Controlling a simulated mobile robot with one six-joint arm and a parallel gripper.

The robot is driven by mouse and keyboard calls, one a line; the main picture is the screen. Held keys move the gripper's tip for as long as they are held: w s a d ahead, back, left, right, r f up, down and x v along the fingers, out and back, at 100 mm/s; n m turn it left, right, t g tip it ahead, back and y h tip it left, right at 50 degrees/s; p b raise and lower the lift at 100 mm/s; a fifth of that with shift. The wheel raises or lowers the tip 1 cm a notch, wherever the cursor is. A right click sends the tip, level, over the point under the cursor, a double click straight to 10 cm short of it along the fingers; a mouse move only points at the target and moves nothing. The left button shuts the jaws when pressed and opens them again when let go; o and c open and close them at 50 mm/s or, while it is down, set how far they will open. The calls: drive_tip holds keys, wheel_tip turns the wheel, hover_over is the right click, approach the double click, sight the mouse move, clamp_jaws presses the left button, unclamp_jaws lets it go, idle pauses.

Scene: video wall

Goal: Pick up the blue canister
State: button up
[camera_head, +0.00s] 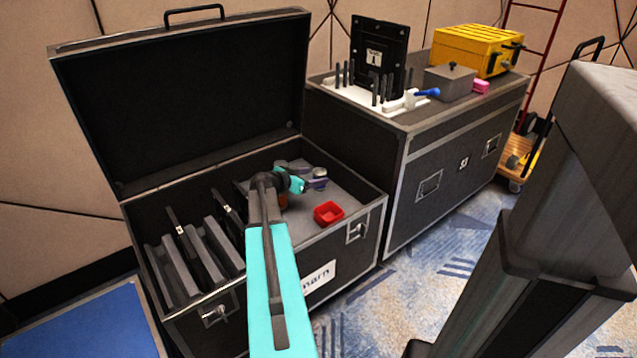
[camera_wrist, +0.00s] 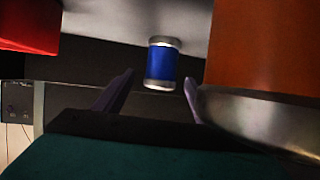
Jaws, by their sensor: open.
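The blue canister (camera_wrist: 161,66) has silver ends and stands on a grey surface in the wrist view, small and just beyond the fingertips. My gripper (camera_wrist: 158,77) is open, with one dark finger on each side of the canister's line and nothing held between them. In the head view my gripper (camera_head: 316,184) is low inside the open black case, over its grey right-hand section. I cannot pick out the blue canister there; my arm and gripper cover part of that area.
An orange cylinder with a metal rim (camera_wrist: 265,50) is close on the right in the wrist view. A red open bin (camera_head: 328,213) lies in the case (camera_head: 372,208), near its right wall. The raised lid (camera_head: 190,100) stands behind. Slotted dark panels (camera_head: 192,250) fill the left section.

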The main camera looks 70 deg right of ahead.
drive_tip(key=shift+b+x, duration=0.45)
drive_tip(key=shift+x, duration=1.6)
drive_tip(key=shift+w, duration=0.15)
drive_tip(key=c, duration=1.2)
